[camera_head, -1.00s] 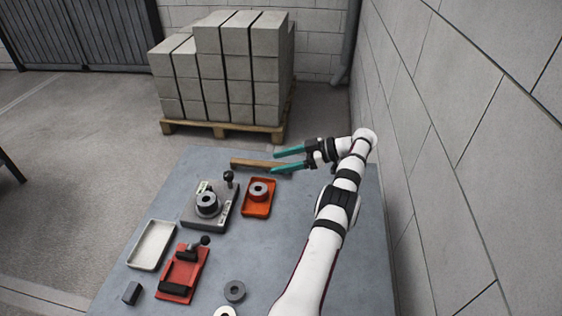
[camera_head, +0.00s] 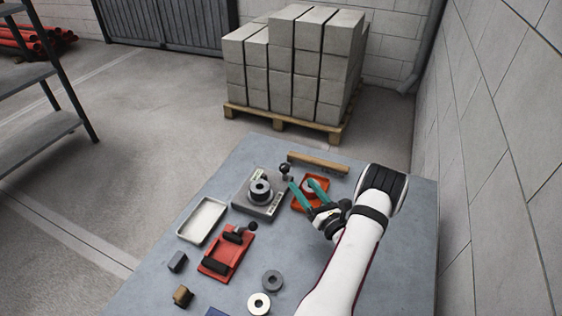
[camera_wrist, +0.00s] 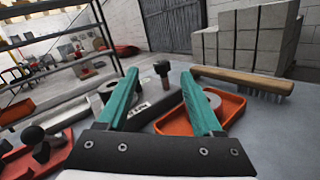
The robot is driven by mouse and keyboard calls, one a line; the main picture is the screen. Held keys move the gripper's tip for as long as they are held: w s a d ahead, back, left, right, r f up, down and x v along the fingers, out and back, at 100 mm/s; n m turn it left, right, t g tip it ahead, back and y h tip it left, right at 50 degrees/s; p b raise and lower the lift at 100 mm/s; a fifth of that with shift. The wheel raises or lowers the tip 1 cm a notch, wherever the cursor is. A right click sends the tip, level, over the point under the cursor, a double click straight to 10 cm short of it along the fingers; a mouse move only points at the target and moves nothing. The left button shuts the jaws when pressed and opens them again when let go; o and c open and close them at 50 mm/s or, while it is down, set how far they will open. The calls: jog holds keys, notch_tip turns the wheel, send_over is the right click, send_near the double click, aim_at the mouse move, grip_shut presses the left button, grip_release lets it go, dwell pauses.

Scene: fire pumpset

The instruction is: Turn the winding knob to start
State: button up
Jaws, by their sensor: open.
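A grey device (camera_head: 243,204) with a dark round hub (camera_head: 260,189) stands on the table. A black ball knob (camera_head: 285,168) on a short post is at its far right corner; the knob also shows between the fingers in the wrist view (camera_wrist: 162,68). A red device (camera_head: 228,256) nearer me has a black ball-ended lever (camera_head: 249,228). I cannot tell which is the winding knob. My gripper (camera_head: 304,184) has teal fingers, spread and empty, over the orange tray (camera_head: 298,208) right of the grey device. In the wrist view the fingertips (camera_wrist: 159,73) point towards the black knob, apart from it.
A wooden-handled brush (camera_head: 318,162) lies along the far table edge. A ring sits in the orange tray. A white tray (camera_head: 188,236), dark blocks and two loose rings (camera_head: 272,281) are nearby. A pallet of blocks stands behind; a wall rises on the right.

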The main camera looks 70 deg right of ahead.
aim_at(283, 164)
jog(key=shift+s+a+f+n+g, duration=0.15)
jog(key=shift+a+f+n+g, duration=0.65)
jog(key=shift+n, duration=0.3)
jog(key=shift+w+d+r+h, duration=0.1)
jog(key=shift+w+h, duration=0.15)
jog(key=shift+h, duration=0.05)
jog(key=x, duration=1.5)
grip_shut()
